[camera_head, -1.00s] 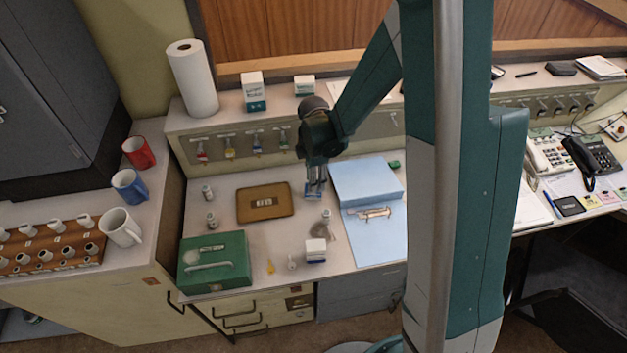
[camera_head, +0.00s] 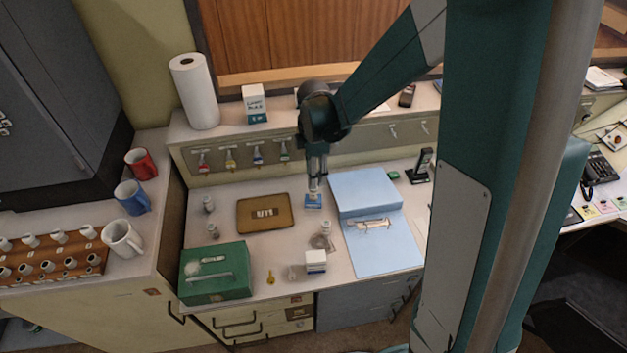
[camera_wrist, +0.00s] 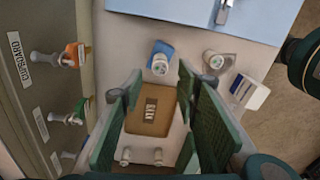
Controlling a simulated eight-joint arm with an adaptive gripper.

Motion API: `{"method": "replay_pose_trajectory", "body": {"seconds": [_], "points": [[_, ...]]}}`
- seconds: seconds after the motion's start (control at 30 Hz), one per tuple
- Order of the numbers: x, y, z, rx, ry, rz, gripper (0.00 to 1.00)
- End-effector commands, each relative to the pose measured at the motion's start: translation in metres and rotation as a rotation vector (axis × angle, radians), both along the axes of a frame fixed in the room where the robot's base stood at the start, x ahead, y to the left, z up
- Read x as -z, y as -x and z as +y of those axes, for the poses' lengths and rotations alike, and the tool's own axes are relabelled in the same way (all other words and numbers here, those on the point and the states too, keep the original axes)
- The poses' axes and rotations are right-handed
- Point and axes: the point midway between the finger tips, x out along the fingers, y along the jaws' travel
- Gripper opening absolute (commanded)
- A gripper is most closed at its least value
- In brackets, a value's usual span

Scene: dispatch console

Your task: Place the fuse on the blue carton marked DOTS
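The small blue carton (camera_head: 313,205) lies on the desk between the brown tray and the light blue folder; it also shows in the wrist view (camera_wrist: 152,48). Its marking is not readable. A white fuse with a grey end (camera_wrist: 160,65) appears to stand on the carton in the wrist view; in the head view it is a small pale shape under the fingers. My gripper (camera_head: 315,184) is just above the carton, pointing down. In the wrist view its green-padded fingers (camera_wrist: 160,84) are spread apart, with nothing visibly held; the fuse appears beyond their tips.
Similar white cylinders (camera_head: 208,204) stand left of the brown tray (camera_head: 264,227). Another (camera_head: 326,228) stands near a clear dish. A green box (camera_head: 215,285), a white-and-blue carton (camera_head: 316,262) and a light blue folder (camera_head: 365,192) surround the area. The switch panel runs behind.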

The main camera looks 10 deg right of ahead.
Motion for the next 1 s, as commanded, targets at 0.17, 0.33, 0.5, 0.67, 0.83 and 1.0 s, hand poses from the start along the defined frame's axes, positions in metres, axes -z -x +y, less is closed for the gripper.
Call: {"method": "replay_pose_trajectory", "body": {"seconds": [0.17, 0.33, 0.5, 0.67, 0.83, 1.0], "points": [[-0.02, 0.0, 0.0, 0.0, 0.0, 0.0, 0.32], [-0.029, 0.0, 0.0, 0.0, 0.0, 0.0, 0.32], [-0.032, 0.0, 0.0, 0.0, 0.0, 0.0, 0.32], [-0.032, 0.0, 0.0, 0.0, 0.0, 0.0, 0.32], [-0.032, 0.0, 0.0, 0.0, 0.0, 0.0, 0.32], [-0.032, 0.0, 0.0, 0.0, 0.0, 0.0, 0.32]]}}
